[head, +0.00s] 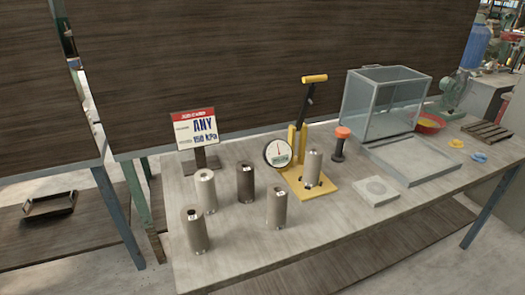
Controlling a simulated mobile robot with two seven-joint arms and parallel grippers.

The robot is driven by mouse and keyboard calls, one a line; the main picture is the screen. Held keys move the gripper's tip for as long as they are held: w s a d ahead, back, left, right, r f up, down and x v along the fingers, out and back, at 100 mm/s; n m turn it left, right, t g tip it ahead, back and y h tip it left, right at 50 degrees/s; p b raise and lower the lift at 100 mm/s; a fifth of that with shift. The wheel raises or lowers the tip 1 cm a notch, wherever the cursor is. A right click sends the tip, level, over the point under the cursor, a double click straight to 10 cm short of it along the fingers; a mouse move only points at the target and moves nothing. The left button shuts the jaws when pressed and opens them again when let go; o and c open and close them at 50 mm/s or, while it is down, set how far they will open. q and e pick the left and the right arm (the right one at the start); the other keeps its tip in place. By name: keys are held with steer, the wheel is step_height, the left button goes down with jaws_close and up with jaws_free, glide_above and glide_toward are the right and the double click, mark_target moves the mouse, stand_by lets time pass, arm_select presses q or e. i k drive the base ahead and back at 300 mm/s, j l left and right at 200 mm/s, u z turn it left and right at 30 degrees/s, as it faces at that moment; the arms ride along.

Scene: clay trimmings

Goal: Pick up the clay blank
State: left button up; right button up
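I cannot tell for sure which thing is the clay blank. Several upright cylinders with a small dark mark on top stand on the grey table: a pale one (206,192), a darker one (246,184), a front left one (196,232) and a front middle one (277,210). Another grey cylinder (312,168) stands on the base of a yellow hand press (322,190) with a round dial gauge (278,153). A pale square slab with a round disc (376,191) lies right of the press. Neither of my grippers is in view.
A sign (195,129) reading "ANY 150 kPa" stands behind the cylinders. Right of the press are a red-topped black post (340,143), a clear box (384,103), a shallow grey tray (418,168) and a red bowl (431,122). The front right tabletop is clear.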

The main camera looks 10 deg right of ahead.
mark_target(314, 154)
steer(key=i+l, duration=0.1)
steer(key=l, duration=0.9)
steer(key=i+l+z, duration=0.1)
steer(key=l, duration=0.4)
steer(key=i+l, duration=0.15)
steer(key=l, duration=0.35)
